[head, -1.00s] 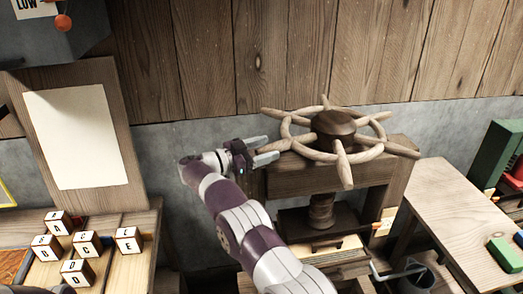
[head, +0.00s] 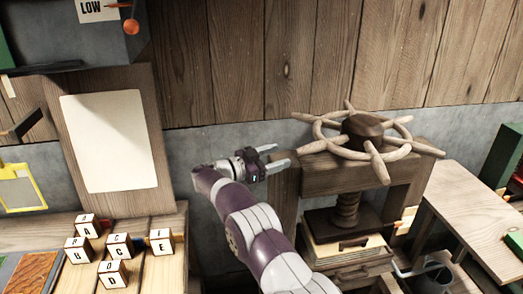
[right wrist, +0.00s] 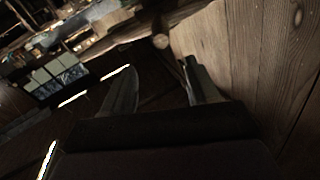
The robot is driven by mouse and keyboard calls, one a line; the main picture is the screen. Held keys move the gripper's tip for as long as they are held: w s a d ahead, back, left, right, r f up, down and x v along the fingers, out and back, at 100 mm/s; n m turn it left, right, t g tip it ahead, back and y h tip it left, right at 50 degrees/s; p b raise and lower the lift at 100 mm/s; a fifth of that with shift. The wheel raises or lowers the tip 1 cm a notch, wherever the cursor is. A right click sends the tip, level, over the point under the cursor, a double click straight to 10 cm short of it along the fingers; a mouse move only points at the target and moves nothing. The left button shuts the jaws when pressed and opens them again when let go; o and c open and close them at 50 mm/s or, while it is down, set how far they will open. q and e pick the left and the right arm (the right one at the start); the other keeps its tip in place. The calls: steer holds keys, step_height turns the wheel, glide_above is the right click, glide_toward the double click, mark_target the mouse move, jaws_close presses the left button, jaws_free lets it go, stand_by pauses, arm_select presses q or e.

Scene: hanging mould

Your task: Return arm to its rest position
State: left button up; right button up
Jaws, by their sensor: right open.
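My right gripper (head: 278,158) is open and empty in the head view, at the end of my purple and white arm. It is just left of a wooden press with a spoked wheel (head: 363,133) on top, and its fingertips look apart from the wheel's spokes. In the right wrist view, the two fingers (right wrist: 160,88) stand apart with nothing between them. One rounded wooden end (right wrist: 160,41) shows beyond them. My left gripper is not in view.
Lettered wooden blocks (head: 118,246) stand on a table at the lower left, before a board with blank paper (head: 108,143). A wooden bench (head: 468,205) is at the right. A plank wall (head: 230,60) closes off the back.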

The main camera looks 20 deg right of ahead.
steer(key=w+a+f+n+t+y, duration=0.6)
steer(key=w+a+n+t+y, duration=0.15)
steer(key=w+t, duration=0.25)
steer(key=s+a+f+n+g+y, duration=0.2)
steer(key=s+a+f+n+y, duration=0.5)
steer(key=a+f+y, duration=0.15)
steer(key=s+f+n+g+y+b, duration=0.1)
steer(key=s+f+g, duration=0.15)
steer(key=s, duration=0.55)
steer(key=s+f+n+g+y, duration=0.1)
steer(key=s+f+g+y, duration=0.15)
steer(key=s, duration=0.65)
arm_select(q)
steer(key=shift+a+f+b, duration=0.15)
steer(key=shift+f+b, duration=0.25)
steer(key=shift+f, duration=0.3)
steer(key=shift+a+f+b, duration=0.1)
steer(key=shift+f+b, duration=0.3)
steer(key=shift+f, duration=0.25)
arm_select(e)
steer(key=s+d+r+n+g+h, duration=0.1)
steer(key=s+d+r+g, duration=0.1)
steer(key=s, duration=0.9)
steer(key=s+d+r+n+g, duration=0.1)
steer(key=s+d+r+g, duration=0.1)
steer(key=s, duration=0.9)
steer(key=shift+g+h, duration=0.3)
steer(key=shift+h, duration=0.05)
